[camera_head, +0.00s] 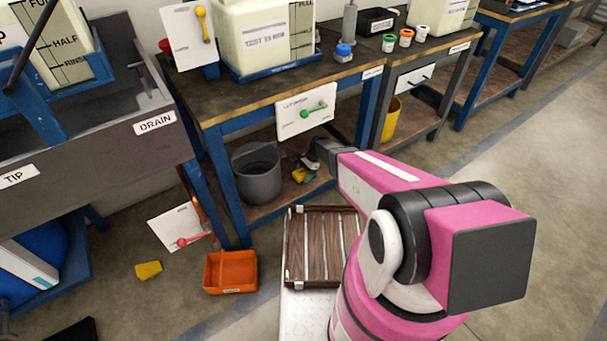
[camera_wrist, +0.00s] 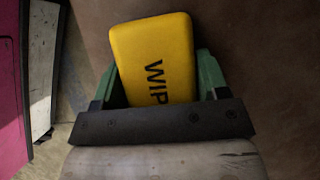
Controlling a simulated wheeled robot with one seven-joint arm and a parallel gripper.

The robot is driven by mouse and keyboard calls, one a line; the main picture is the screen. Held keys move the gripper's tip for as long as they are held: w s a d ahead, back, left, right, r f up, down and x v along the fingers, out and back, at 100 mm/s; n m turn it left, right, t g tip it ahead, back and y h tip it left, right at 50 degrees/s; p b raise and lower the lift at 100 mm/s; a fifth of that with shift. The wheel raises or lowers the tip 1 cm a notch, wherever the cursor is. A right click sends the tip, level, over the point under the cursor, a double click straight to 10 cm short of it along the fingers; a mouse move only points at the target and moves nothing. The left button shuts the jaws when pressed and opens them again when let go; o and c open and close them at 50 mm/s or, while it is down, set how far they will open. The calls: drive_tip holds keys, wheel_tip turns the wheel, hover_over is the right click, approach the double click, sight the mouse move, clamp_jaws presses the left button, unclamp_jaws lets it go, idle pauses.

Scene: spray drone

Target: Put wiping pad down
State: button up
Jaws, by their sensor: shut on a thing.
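The wiping pad (camera_wrist: 153,58) is a yellow block with dark letters reading "WIP", the rest hidden by my gripper. In the wrist view my gripper (camera_wrist: 155,88) has its green fingers on either side of the pad and is shut on it. In the head view my gripper (camera_head: 306,168) reaches under the workbench, over its lower shelf, right of the grey bucket. The yellow pad (camera_head: 299,175) shows small at its end. I cannot tell whether the pad touches the brown surface behind it.
The grey bucket (camera_head: 257,172) stands on the lower shelf close to my gripper. A brown slatted tray (camera_head: 318,247) is in front of the bench. An orange bin (camera_head: 231,272) and a yellow block (camera_head: 148,270) are on the floor. A white card (camera_head: 305,112) hangs at the bench front.

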drive_tip(key=shift+f, duration=0.3)
drive_tip(key=o, duration=0.8)
drive_tip(key=shift+s+f, duration=0.1)
drive_tip(key=shift+s+d+f, duration=0.1)
drive_tip(key=shift+r, duration=0.5)
drive_tip(key=v, duration=1.1)
